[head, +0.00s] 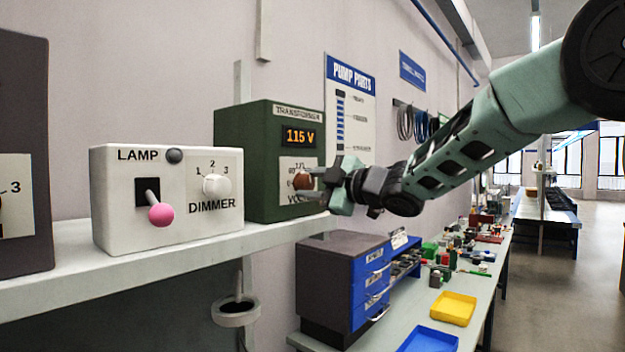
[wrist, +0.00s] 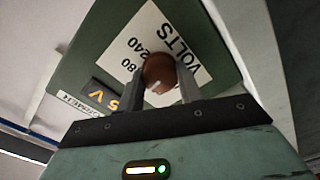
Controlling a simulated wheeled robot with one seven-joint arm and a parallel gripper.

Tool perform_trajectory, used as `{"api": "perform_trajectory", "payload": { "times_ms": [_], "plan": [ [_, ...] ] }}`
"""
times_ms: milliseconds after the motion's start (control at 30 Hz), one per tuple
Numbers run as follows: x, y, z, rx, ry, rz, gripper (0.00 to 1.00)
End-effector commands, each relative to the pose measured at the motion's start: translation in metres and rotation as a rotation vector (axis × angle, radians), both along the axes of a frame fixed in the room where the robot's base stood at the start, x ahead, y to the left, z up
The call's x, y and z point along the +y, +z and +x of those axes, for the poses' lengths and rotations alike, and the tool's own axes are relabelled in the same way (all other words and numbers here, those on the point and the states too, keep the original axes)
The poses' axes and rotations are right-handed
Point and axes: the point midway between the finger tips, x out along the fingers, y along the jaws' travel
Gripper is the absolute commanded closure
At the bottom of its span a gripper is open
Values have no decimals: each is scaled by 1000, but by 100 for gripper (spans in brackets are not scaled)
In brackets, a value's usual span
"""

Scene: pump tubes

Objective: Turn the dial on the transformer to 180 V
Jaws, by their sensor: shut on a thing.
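The transformer (head: 240,150) is a dark green box on the shelf, and its orange display (head: 300,137) reads 115 V. Its round brown dial (head: 302,181) sits on a white scale plate below the display. In the wrist view the brown dial (wrist: 160,72) is between the two fingers of my gripper (wrist: 160,88), which is shut on it. The white scale plate (wrist: 140,45) shows the word VOLTS, 240 and a partly hidden number ending in 80. A light mark shows on the dial's face. In the head view my gripper (head: 316,180) reaches the dial from the right.
A white lamp box (head: 120,215) with a pink-tipped lever and a dimmer knob stands left of the transformer on the shelf (head: 180,262). A dark box (head: 25,130) is at the far left. Below right, a workbench holds blue drawers (head: 370,285) and a yellow tray (head: 453,307).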

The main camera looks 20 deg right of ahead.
Motion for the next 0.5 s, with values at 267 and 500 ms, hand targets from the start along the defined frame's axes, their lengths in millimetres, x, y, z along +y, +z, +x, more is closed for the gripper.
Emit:
{"api": "perform_trajectory", "payload": {
  "times_ms": [267,500],
  "plan": [
    [-1,1,0,148,-1,217,87],
    [-1,2,0,272,-2,404,87]
  ]
}}
